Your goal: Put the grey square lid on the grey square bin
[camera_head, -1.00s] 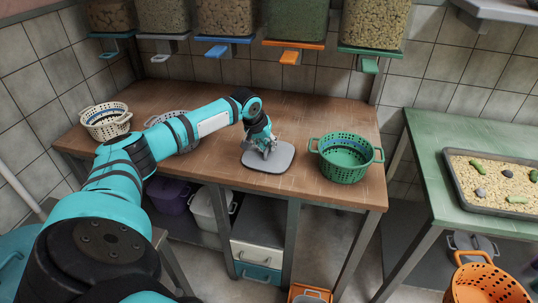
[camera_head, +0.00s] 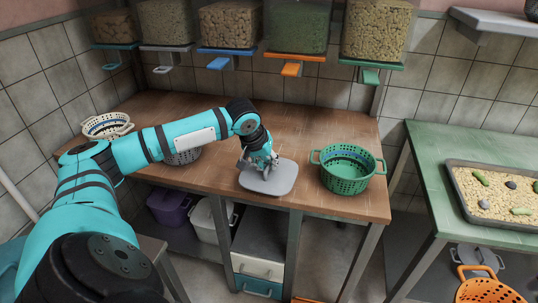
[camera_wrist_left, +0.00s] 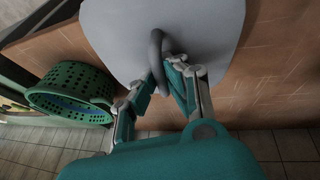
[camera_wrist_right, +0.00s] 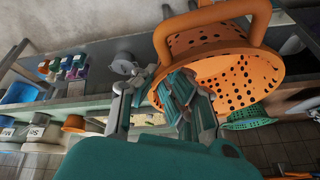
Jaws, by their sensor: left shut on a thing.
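The grey square lid (camera_head: 285,180) is at the front middle of the brown table. My left gripper (camera_head: 258,164) is shut on the lid's loop handle, and the handle shows between its fingers (camera_wrist_left: 165,82) in the left wrist view. I cannot tell whether the lid clears the table. A pale grey bin (camera_head: 207,222) stands below the table beside a purple bin, partly hidden by the tabletop and legs. My right gripper (camera_wrist_right: 180,95) shows only in its wrist view, near an orange colander (camera_wrist_right: 225,75); whether it is open or shut is unclear.
A green colander (camera_head: 346,180) stands right of the lid. A white basket (camera_head: 106,124) and a grey one (camera_head: 184,157) stand left, the latter behind my arm. Drawers (camera_head: 258,266) are under the table. A green table (camera_head: 425,155) with a tray is at right.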

